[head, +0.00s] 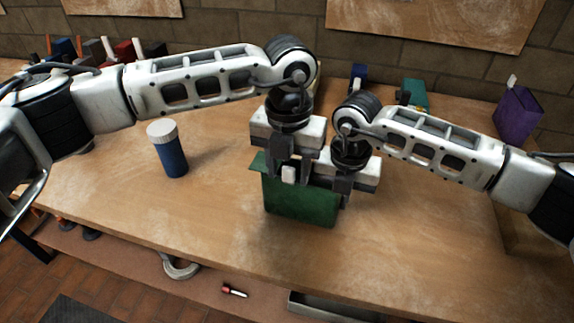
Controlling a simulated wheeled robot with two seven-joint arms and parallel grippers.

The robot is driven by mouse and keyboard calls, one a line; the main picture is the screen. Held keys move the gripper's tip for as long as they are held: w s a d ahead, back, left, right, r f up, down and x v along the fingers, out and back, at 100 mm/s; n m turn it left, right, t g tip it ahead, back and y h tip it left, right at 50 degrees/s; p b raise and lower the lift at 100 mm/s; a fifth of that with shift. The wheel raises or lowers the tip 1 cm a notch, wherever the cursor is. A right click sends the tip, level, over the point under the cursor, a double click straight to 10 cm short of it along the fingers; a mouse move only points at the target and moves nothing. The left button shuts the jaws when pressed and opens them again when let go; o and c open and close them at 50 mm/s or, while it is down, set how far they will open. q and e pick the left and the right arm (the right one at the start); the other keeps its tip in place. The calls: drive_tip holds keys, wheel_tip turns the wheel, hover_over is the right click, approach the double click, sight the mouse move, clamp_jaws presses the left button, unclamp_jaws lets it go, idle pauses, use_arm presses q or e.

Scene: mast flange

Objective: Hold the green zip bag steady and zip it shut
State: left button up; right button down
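The green zip bag (300,203) stands upright near the middle of the workbench, its broad face towards me. A small white zip tab (288,174) shows at its top edge, left of the middle. My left gripper (290,168) points down at the top of the bag, its dark fingers around the white tab. Whether they are closed on it is not clear. My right gripper (342,192) points down at the bag's right edge and appears shut on it. The grippers hide much of the bag's top edge, and the two gripper bodies are close together.
A blue bottle with a white lid (169,149) stands left of the bag. A purple bag (516,113) stands at the far right. A blue item (357,78) and a teal item (414,94) sit at the back. The bench front (200,225) is clear.

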use_arm(q)
drive_tip(key=shift+r, duration=0.1)
wheel_tip(320, 180, up, 12)
drive_tip(key=shift+a, duration=0.1)
drive_tip(key=c, duration=0.6)
drive_tip(key=shift+w+a+f+g+h, duration=0.15)
drive_tip(key=shift+a+f+g+h, duration=0.15)
drive_tip(key=shift+h, duration=0.1)
clamp_jaws()
drive_tip(key=g+h, duration=0.2)
drive_tip(key=h, duration=0.3)
approach(282, 174)
wheel_tip(282, 174, up, 2)
drive_tip(key=w+a+f+h, duration=0.2)
drive_tip(key=a+h, duration=0.1)
drive_tip(key=a, duration=0.6)
drive_tip(key=x, duration=0.4)
drive_tip(key=d+r+x, duration=0.1)
drive_tip(key=x, duration=0.6)
drive_tip(key=shift+s+d, duration=0.1)
drive_tip(key=shift+d, duration=0.4)
drive_tip(key=shift+s+d, duration=0.1)
drive_tip(key=shift+d, duration=0.5)
